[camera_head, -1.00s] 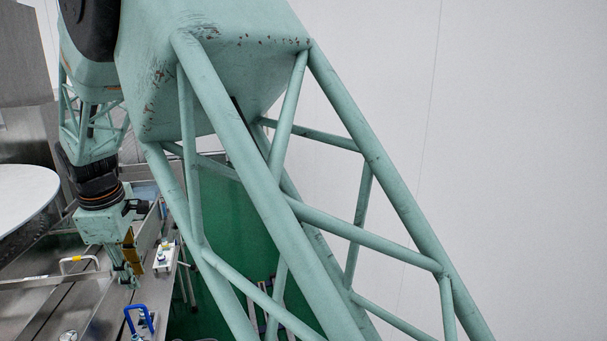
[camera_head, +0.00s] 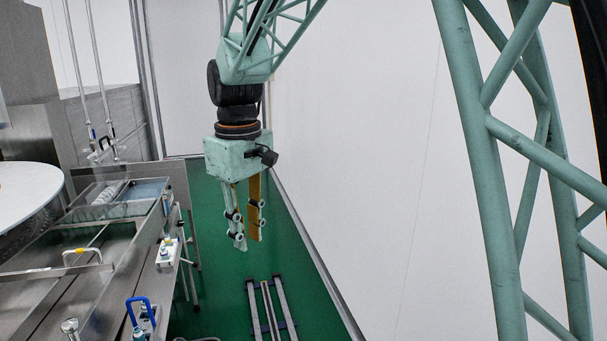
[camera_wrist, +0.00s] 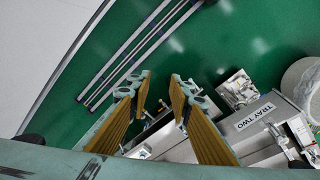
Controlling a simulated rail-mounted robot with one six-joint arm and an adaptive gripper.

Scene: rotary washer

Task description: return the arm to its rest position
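My gripper (camera_head: 247,243) hangs pointing down from my green arm, over the green floor to the right of the steel counter. Its fingers stand apart with nothing between them. In the wrist view, my gripper (camera_wrist: 160,85) shows two ribbed, yellow-brown finger pads with a clear gap. The fingers touch nothing that I can see. My arm is folded up high in the head view, and its lattice link fills the right side.
The steel counter (camera_head: 110,285) runs along the left, with a blue handle (camera_head: 138,303) and a white handle (camera_head: 82,254). Metal rails (camera_head: 266,308) lie on the floor below. A white wall stands right.

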